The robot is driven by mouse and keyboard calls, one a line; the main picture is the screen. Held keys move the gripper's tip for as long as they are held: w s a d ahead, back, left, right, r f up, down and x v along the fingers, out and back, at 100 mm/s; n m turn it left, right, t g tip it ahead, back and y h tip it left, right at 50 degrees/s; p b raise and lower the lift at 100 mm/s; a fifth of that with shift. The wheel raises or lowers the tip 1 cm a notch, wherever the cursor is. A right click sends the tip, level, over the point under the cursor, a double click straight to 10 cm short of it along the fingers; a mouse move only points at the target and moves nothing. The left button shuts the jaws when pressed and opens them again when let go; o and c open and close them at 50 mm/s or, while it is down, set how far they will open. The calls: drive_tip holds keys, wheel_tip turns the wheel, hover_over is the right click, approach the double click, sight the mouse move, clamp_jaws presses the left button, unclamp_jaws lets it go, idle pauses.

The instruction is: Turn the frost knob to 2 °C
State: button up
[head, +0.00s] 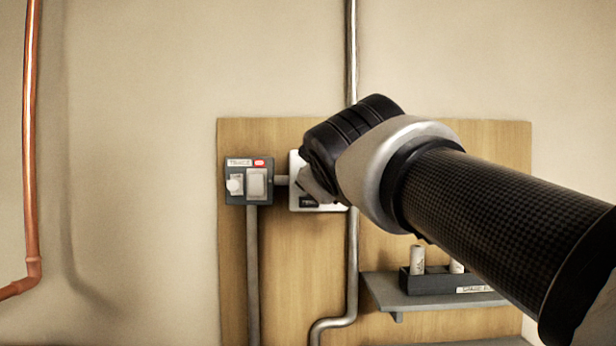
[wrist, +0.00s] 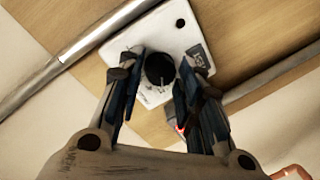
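The frost knob (wrist: 159,70) is a round black dial with a pale pointer mark on a white plate (wrist: 168,22). In the wrist view it sits between the fingers of my gripper (wrist: 150,80), with a gap on each side. My gripper is open; its fingers point at the plate. In the head view the white plate (head: 296,165) is mostly covered by my wrist and gripper (head: 318,188), and the knob is hidden. The scale figures and the knob's setting are too small to read.
A grey box labelled TRACE (head: 249,182), with a red light and a white switch, is left of the plate. Metal conduit (head: 352,40) runs above and below. A grey shelf (head: 390,292) with a dark holder (head: 408,283) is lower right. A copper pipe (head: 29,150) stands far left.

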drive_tip(key=shift+o, duration=1.4)
drive_tip(key=shift+s, duration=0.1)
drive_tip(key=s+r, duration=0.1)
drive_tip(key=s, duration=1)
drive_tip(key=shift+s+d+r, duration=0.25)
drive_tip(key=shift+s+d, duration=0.15)
drive_tip(key=shift+d, duration=0.05)
drive_tip(key=s+d+f+m+g+h+b, duration=0.1)
drive_tip(key=s+d+f+m+g+b, duration=0.3)
drive_tip(key=f, duration=0.9)
drive_tip(key=d+f+n+b, duration=0.15)
drive_tip(key=f+b, duration=0.45)
drive_tip(key=f, duration=0.7)
drive_tip(key=s+d+f+m+g+h+b, duration=0.1)
drive_tip(key=s+d+f+m+g+b, duration=0.2)
drive_tip(key=f, duration=1)
drive_tip(key=s+f+m+g+b, duration=0.1)
drive_tip(key=s+f+b, duration=0.3)
drive_tip(key=f, duration=0.6)
drive_tip(key=s+d+f+m+g+b, duration=0.1)
drive_tip(key=s+f+b, duration=0.3)
drive_tip(key=f, duration=0.6)
drive_tip(key=s+d+f+m+g+b, duration=0.1)
drive_tip(key=s+f+m+g+b, duration=0.1)
drive_tip(key=f, duration=0.9)
drive_tip(key=s+g+b, duration=0.1)
drive_tip(key=s+b, duration=0.1)
drive_tip(key=shift+s+y, duration=0.4)
